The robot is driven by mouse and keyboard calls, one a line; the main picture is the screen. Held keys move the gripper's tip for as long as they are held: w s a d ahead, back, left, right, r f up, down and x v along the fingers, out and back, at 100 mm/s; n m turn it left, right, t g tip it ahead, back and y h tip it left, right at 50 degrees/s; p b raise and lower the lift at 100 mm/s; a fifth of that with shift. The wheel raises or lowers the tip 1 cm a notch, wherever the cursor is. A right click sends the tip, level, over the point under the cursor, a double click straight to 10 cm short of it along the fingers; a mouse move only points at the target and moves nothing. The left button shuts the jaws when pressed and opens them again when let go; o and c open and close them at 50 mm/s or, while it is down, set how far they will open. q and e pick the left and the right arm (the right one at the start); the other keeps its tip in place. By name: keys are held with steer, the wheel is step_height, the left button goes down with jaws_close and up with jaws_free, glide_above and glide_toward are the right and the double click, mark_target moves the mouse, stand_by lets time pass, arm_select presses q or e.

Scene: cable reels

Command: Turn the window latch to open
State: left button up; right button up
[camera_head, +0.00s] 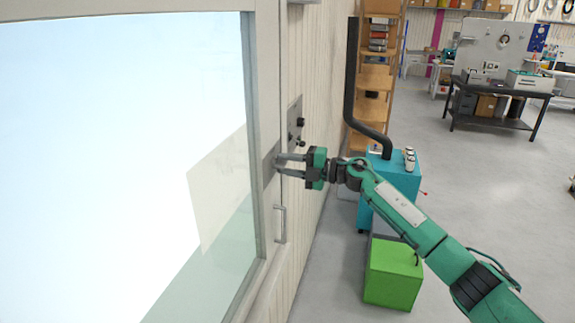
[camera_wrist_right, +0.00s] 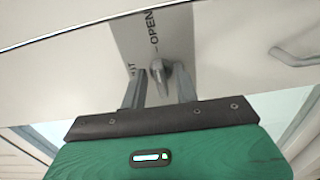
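The window latch (camera_wrist_right: 160,74) is a small grey knob or lever on a grey plate (camera_wrist_right: 143,42) marked "OPEN", with a second label partly hidden by a finger. In the head view the plate (camera_head: 269,166) is on the window frame, right of the bright glass, and the latch itself is hard to make out. My right gripper (camera_wrist_right: 160,82) is open, with one finger on each side of the latch; I see gaps beside it. In the head view my right gripper (camera_head: 278,166) points left at the plate, its fingertips at the frame. My left gripper is not in view.
A metal pull handle (camera_head: 280,224) is on the frame below the plate; it also shows in the wrist view (camera_wrist_right: 296,56). A dark-knobbed panel (camera_head: 295,122) is on the wall above my gripper. A blue cabinet (camera_head: 408,182) and a green box (camera_head: 392,280) stand along the wall; floor to the right is clear.

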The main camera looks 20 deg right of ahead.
steer(key=shift+d, duration=0.1)
steer(key=b+v, duration=0.7)
steer(key=v, duration=0.6)
steer(key=shift+s+d, duration=0.25)
